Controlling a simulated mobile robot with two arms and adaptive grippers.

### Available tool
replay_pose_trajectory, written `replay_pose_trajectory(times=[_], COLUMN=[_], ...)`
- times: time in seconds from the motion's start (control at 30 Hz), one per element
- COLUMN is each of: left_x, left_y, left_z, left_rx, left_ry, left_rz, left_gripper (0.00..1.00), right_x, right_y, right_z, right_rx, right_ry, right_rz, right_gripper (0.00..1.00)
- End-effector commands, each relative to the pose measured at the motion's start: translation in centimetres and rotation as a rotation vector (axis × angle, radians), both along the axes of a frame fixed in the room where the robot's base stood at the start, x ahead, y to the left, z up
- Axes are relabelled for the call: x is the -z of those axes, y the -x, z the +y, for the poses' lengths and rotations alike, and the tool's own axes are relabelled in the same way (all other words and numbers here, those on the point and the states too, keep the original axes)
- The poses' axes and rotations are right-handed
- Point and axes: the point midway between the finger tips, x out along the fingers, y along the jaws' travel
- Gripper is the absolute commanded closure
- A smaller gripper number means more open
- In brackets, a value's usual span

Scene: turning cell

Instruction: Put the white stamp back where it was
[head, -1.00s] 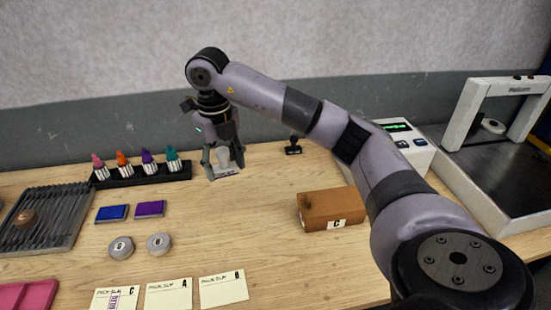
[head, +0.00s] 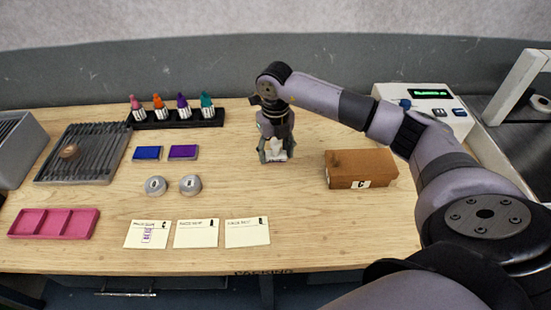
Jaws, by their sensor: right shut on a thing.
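My right gripper (head: 275,156) is shut on the white stamp (head: 279,146), over the bare bench between the purple ink pad (head: 183,152) and the brown box (head: 347,164). The fingers partly cover the stamp, which looks roughly upright. I cannot tell whether its base touches the wood. My left gripper is out of view.
A black rack (head: 176,119) of several coloured bottles stands at the back left. A blue pad (head: 147,153), two round tins (head: 190,185), paper slips (head: 196,234) and a pink tray (head: 54,223) lie left. A white device (head: 422,104) stands back right.

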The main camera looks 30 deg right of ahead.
Motion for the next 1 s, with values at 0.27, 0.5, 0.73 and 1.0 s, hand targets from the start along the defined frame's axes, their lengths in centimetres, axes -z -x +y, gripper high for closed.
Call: replay_pose_trajectory(times=[0.27,0.5,0.73,1.0], left_x=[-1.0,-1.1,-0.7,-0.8], left_y=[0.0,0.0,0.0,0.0], left_z=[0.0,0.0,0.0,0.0], left_rx=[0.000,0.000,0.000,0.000], left_ry=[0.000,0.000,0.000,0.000], left_rz=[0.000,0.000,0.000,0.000], left_gripper=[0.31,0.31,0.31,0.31], right_x=[3.4,4.6,4.9,4.8], right_y=[0.1,0.0,0.0,0.0], right_z=[0.1,0.0,0.0,0.0], right_rx=[0.000,0.000,0.000,0.000], right_ry=[-0.001,0.000,0.000,0.000], right_rz=[0.003,-0.001,0.000,0.000], right_gripper=[0.65,0.65,0.65,0.31])
